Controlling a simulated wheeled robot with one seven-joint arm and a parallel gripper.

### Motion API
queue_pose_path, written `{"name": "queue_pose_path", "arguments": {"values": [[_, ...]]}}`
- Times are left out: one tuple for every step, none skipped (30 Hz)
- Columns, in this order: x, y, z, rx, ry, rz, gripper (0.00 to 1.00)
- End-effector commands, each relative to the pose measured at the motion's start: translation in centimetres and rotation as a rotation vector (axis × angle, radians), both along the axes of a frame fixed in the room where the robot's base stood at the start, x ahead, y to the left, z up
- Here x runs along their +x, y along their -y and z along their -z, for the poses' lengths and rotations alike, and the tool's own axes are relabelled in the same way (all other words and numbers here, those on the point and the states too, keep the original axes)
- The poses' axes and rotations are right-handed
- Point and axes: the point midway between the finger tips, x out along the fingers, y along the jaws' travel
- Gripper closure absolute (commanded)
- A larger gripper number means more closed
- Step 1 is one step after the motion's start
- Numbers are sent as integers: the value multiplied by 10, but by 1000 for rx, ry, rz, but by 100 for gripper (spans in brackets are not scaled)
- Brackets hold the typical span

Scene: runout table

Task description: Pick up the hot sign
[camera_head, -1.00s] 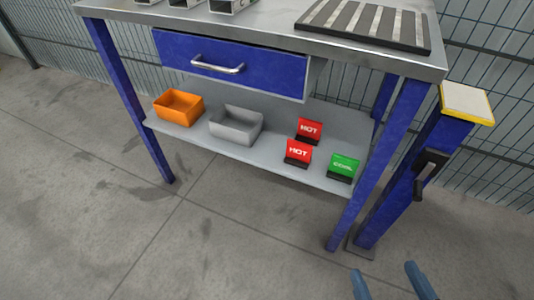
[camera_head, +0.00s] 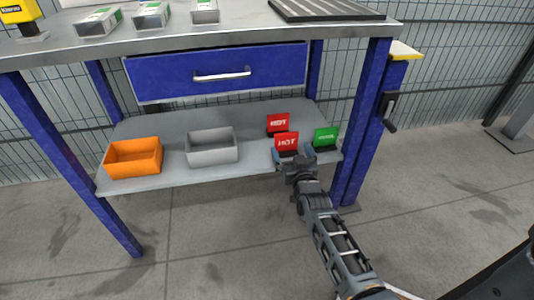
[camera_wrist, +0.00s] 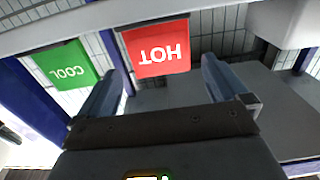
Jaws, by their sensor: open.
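Two red HOT signs on dark bases stand on the lower shelf (camera_head: 170,180): a front one (camera_head: 287,140) and one (camera_head: 278,122) just behind it. My gripper (camera_head: 293,157) is at the shelf's front edge, right before the front HOT sign, and covers its base. In the wrist view one HOT sign (camera_wrist: 157,50) appears upside down ahead, between the two spread fingers of my gripper (camera_wrist: 160,80). The fingers are open with nothing between their tips that I can make out. I cannot tell whether they touch the sign.
A green COOL sign (camera_head: 326,137) stands close at the right; it also shows in the wrist view (camera_wrist: 68,65). A grey bin (camera_head: 212,153) and an orange bin (camera_head: 133,165) stand left. A blue drawer (camera_head: 220,85) is above, and a blue table leg (camera_head: 364,115) is at right.

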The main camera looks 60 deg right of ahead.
Motion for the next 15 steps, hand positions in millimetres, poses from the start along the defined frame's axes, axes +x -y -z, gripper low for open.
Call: {"name": "queue_pose_path", "arguments": {"values": [[1,5,0,-2,1,5,0],[2,7,0,-3,1,6,0],[4,10,0,-2,2,6,0],[6,12,0,-2,2,6,0],[8,14,0,-2,2,6,0],[11,18,0,-2,2,6,0],[13,20,-1,-4,2,6,0],[15,22,-1,-4,2,5,0],[17,24,-1,-2,2,5,0],[19,26,-1,-2,2,5,0],[20,28,-1,-2,2,5,0],[23,32,-2,-3,1,6,0],[26,35,-3,-2,2,5,0],[28,39,-4,-2,2,6,0],[33,44,-6,-3,3,5,0]]}}
